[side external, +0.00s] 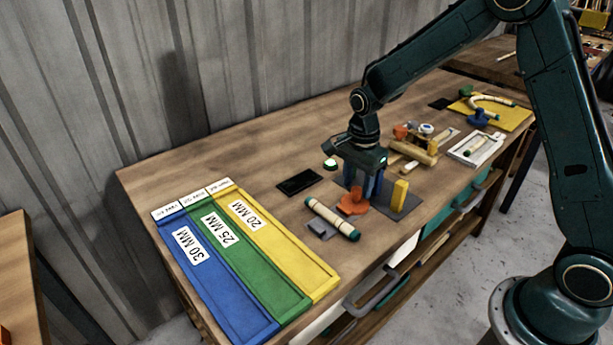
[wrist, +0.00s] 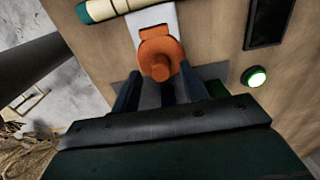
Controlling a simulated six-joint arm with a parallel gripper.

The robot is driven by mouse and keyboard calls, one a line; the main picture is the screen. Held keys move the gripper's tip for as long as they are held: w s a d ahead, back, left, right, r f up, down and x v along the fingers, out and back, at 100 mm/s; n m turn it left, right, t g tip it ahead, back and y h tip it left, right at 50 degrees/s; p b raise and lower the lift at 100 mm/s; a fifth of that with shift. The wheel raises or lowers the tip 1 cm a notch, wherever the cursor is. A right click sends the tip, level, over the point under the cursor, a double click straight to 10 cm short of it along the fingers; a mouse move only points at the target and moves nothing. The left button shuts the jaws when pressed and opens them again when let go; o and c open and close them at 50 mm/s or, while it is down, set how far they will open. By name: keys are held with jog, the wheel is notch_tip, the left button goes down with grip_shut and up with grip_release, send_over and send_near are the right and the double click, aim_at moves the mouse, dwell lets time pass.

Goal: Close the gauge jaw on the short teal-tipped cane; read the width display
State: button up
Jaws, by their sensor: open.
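The short cane (side external: 332,218), pale with teal tips, lies on a small grey rest (side external: 321,228) in front of the gauge. In the wrist view the cane (wrist: 122,6) crosses the top left, partly cut off. The orange gauge jaw (side external: 353,203) sits on a grey plate, apart from the cane in the side view. My gripper (side external: 366,188) is open and pointing down over the plate, just behind the jaw. In the wrist view the jaw's orange knob (wrist: 160,69) shows between and ahead of the fingers (wrist: 168,92). The dark display (side external: 300,181) shows no readable figure.
A yellow block (side external: 399,192) stands on the plate, right of my fingers. Blue, green and yellow trays (side external: 322,283) fill the left. Wooden blocks (side external: 414,152) and a white tray (side external: 490,138) stand to the right.

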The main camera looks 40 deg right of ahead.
jog(key=shift+f, duration=1.1)
jog(key=c, duration=0.8)
jog(key=shift+a, duration=2.75)
jog(key=o, duration=0.8)
jog(key=shift+d, duration=0.1)
jog(key=shift+r, duration=0.15)
notch_tip(320, 180, up, 14)
jog(key=shift+f, duration=0.2)
